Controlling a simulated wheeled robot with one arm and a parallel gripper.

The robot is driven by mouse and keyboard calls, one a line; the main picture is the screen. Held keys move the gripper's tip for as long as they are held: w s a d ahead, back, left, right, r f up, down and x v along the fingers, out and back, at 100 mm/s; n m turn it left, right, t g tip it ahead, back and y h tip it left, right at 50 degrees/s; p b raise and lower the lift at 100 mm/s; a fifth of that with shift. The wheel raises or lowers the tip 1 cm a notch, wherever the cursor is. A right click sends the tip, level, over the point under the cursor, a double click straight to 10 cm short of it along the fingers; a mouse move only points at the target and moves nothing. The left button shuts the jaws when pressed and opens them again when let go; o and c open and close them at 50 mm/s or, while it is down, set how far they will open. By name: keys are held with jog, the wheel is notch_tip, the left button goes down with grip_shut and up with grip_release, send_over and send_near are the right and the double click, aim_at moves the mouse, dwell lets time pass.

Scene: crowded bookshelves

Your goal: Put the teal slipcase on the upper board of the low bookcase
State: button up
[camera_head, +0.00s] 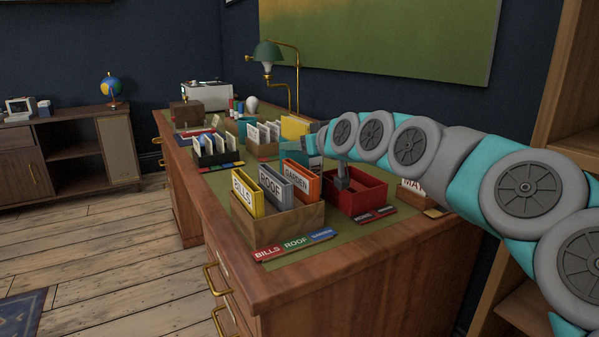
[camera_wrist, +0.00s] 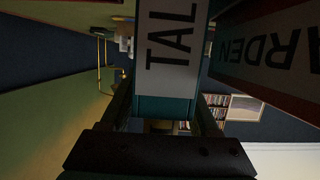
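The teal slipcase (camera_wrist: 166,108), with a white label reading "TAL", is close in front of the wrist camera. My gripper (camera_wrist: 166,120) has a finger on each side of it and appears shut on it. In the head view a teal patch (camera_head: 314,150), which I take for the slipcase, shows at the end of my arm, just right of the orange GARDEN slipcase (camera_head: 296,178). My fingertips are hard to make out there. I cannot tell for certain which furniture is the low bookcase; a low brown unit with open shelves (camera_head: 72,152) stands at the far left.
A wooden box (camera_head: 284,225) holds the BILLS, ROOF and GARDEN slipcases on the desk. A red box (camera_head: 370,197) stands to its right. More files, a green lamp (camera_head: 268,52) and a toaster-like item stand behind. A tall wooden shelf (camera_head: 568,75) is at right. Floor at left is open.

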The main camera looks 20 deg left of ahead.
grip_shut()
dwell(0.6)
